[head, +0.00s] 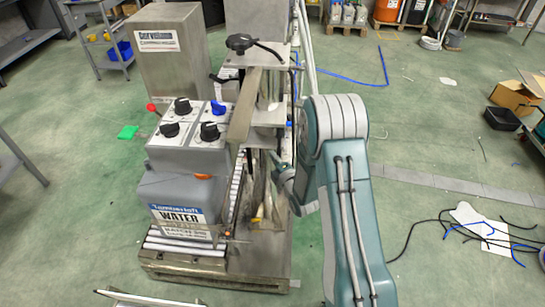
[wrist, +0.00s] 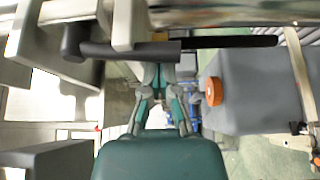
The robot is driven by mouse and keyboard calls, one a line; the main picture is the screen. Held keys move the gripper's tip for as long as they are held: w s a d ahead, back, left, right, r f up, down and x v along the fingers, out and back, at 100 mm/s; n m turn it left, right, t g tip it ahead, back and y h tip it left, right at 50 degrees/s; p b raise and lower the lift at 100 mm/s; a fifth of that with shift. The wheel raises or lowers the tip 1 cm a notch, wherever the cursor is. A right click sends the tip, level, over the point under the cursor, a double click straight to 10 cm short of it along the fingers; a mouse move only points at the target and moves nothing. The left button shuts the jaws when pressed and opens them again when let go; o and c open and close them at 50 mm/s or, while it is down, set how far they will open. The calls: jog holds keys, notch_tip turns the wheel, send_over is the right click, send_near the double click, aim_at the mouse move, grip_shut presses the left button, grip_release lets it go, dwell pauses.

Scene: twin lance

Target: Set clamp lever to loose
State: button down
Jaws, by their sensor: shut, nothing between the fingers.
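My gripper (wrist: 161,78) is shut and empty in the wrist view, its fingertips just below a thick black handle (wrist: 130,50) on a metal part. Whether they touch it is unclear. A thinner black rod (wrist: 232,42) runs right from there. In the head view my gripper (head: 279,165) reaches in at the right side of the metal machine, partly hidden. A black lever (head: 225,78) sticks out behind the grey tank, and a black knob with an arm (head: 241,43) sits on top. I cannot tell which one is the clamp lever.
The grey tank (head: 178,190) with several knobs stands on a roller bed left of my gripper. An orange cap (wrist: 214,91) is close on the right in the wrist view. Metal plates crowd the space around the gripper. The green floor (head: 430,130) to the right is mostly clear.

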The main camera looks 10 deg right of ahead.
jog(key=shift+s+d+n+g, duration=0.2)
jog(key=shift+d+n+g, duration=0.35)
jog(key=shift+n, duration=0.25)
jog(key=shift+s+d+n+g+h, duration=0.2)
jog(key=shift+d+n+g+h, duration=0.25)
jog(key=shift+d+n, duration=0.35)
jog(key=s+d+r+n+g+h, duration=0.1)
jog(key=d+r+n+g+h, duration=0.1)
jog(key=d+r+n, duration=0.2)
jog(key=shift+s+d+r+n+g+h, duration=0.35)
jog(key=shift+d+r, duration=0.2)
jog(key=shift+r, duration=0.3)
dwell(0.6)
